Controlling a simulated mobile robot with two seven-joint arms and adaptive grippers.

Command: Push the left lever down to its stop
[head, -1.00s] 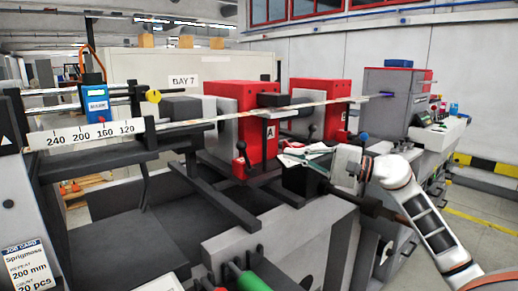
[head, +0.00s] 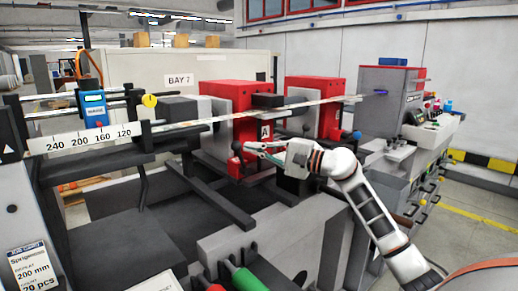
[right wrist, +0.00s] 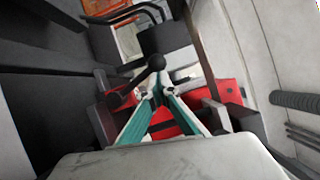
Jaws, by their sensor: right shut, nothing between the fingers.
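The left lever (head: 236,148) is a dark stick with a round black knob on the front of the red unit marked A (head: 252,130). In the right wrist view its black knob (right wrist: 156,62) stands just beyond my fingertips. My right gripper (head: 254,149) has teal fingers, shut and empty, pointing left close to the lever knob. The tips also show in the right wrist view (right wrist: 158,93); I cannot tell whether they touch the lever. The lever's lower part is partly hidden. My left gripper is not in view.
A second red unit (head: 311,98) stands to the right of unit A. The label web (head: 215,118) runs across above the levers. Dark bars (head: 213,198) stick out below unit A. A green roller (head: 243,276) lies at the front.

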